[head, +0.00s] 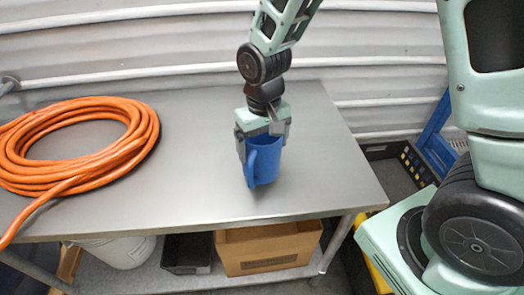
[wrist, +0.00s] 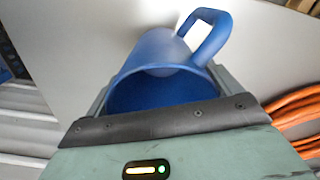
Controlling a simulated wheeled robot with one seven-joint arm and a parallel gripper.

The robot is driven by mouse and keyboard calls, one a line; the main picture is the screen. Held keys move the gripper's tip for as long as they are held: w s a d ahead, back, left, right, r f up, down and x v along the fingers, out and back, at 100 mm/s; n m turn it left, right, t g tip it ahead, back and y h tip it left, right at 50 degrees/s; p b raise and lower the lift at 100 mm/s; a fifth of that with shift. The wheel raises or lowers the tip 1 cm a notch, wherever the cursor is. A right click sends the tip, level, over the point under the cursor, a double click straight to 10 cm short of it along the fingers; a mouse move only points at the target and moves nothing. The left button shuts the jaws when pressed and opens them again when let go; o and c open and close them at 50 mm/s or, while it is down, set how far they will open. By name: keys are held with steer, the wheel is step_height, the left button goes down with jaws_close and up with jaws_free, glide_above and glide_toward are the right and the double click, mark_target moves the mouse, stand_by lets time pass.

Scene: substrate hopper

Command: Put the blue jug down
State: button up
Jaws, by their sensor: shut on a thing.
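The blue jug (head: 265,162) is upright in my gripper (head: 262,136), over the right part of the grey metal table (head: 200,170). Its handle faces the front in the head view. In the wrist view the blue jug (wrist: 165,75) shows its open rim close to my gripper (wrist: 160,105), and its handle points to the upper right. My gripper is shut on the jug near its rim. I cannot tell whether the jug's base touches the table top.
A coiled orange hose (head: 75,145) covers the table's left part. The table top around the jug is clear. Below are a cardboard box (head: 268,248), a dark bin (head: 187,253) and a white bucket (head: 118,250). A ribbed wall (head: 170,40) stands behind.

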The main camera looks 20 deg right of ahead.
steer(key=shift+f, duration=1.65)
steer(key=shift+f, duration=0.1)
steer(key=o, duration=1.1)
step_height(320, 180, up, 11)
steer(key=s+a+n, duration=0.2)
steer(key=s, duration=0.4)
steer(key=s+a+r+n, duration=0.1)
steer(key=s+a+n, duration=0.1)
steer(key=s, duration=0.4)
steer(key=s+a+r+n+b, duration=0.1)
steer(key=s+a+n, duration=0.1)
steer(key=s, duration=0.5)
steer(key=shift+s+a+n+y, duration=0.1)
steer(key=shift+a+n+y, duration=0.15)
steer(key=shift+n, duration=0.25)
